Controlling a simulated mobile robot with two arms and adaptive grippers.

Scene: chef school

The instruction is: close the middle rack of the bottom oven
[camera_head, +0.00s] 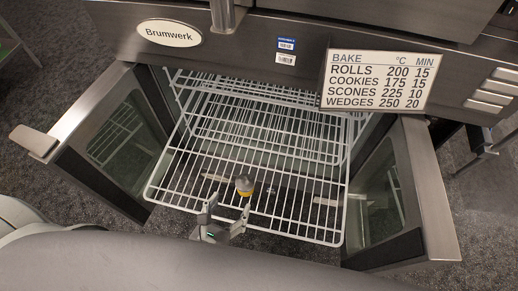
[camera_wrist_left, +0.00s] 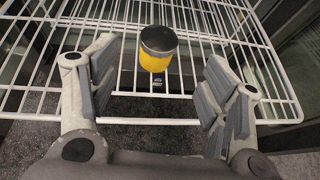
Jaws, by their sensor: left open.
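The oven has a white wire rack (camera_head: 343,215) pulled far out between its open doors. It also shows in the left wrist view (camera_wrist_left: 292,100). My left gripper (camera_head: 227,213) is open at the front edge of this rack, left of its middle. In the left wrist view the fingers of my left gripper (camera_wrist_left: 157,88) are spread wide, with front bars of the rack between them and nothing clasped. Whether the fingers touch the wire I cannot tell. My right gripper is not in view.
A small yellow and grey cylinder (camera_head: 244,184) is at the front of the rack, just beyond my left gripper; it also shows in the left wrist view (camera_wrist_left: 158,50). Glass doors stand open at left (camera_head: 118,135) and right (camera_head: 385,190). A bake sign (camera_head: 380,80) hangs above.

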